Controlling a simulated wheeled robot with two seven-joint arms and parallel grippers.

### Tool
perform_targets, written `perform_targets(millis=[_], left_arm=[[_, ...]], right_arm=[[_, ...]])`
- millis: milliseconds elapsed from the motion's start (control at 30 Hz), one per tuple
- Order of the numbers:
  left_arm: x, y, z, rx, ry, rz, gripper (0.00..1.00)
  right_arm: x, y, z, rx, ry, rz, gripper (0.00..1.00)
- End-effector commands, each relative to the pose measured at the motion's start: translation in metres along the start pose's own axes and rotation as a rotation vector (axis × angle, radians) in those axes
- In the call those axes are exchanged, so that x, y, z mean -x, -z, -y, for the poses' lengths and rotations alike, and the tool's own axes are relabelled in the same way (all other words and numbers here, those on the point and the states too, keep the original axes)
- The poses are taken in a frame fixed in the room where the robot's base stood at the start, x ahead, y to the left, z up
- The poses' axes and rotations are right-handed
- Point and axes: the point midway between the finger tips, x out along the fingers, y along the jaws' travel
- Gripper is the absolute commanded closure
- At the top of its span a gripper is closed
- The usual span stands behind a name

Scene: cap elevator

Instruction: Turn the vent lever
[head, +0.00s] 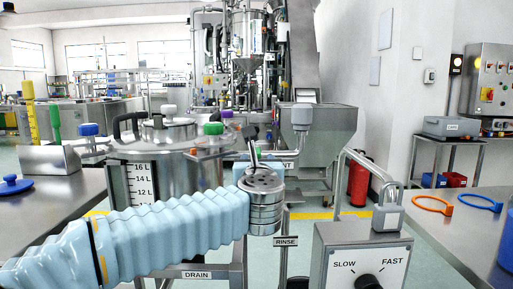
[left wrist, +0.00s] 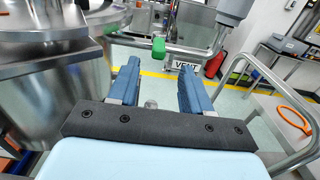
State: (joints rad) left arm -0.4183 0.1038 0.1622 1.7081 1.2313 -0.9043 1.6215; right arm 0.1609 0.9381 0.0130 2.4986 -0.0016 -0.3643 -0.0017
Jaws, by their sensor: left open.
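A sign reading VENT (left wrist: 187,66) hangs below a horizontal metal pipe in the left wrist view. A green handle (left wrist: 158,47) stands on that pipe, just left of the sign, and looks like the vent lever. In the head view a green piece (head: 213,128) shows near the tank's right side; I cannot tell if it is the same part. My left gripper (left wrist: 162,86) is open, its two blue fingers apart with nothing held between them. The green handle appears beyond the fingertips, apart from them. In the head view my left wrist hides most of the gripper (head: 256,148). My right gripper is not in view.
A steel tank (head: 150,175) stands close on the left. A bent metal rail (head: 375,165) and a SLOW/FAST control box (head: 362,255) stand on the right. A steel hopper (head: 318,130) is beyond the gripper. A RINSE sign (head: 286,242) is low beside my wrist.

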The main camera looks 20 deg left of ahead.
Motion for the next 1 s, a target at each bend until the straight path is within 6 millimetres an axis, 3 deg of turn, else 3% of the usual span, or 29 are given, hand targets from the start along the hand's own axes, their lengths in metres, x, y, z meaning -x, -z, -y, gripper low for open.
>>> perform_targets(millis=[500,700,1000], left_arm=[[-0.108,-0.001,-0.001,-0.001,-0.003,-0.002,0.51],[-0.128,-0.001,-0.001,0.000,-0.002,-0.001,0.51],[-0.130,0.001,-0.001,0.000,-0.001,-0.001,0.51]], right_arm=[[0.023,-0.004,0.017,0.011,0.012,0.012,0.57],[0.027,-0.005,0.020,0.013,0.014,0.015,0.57],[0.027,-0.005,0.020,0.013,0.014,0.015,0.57]])
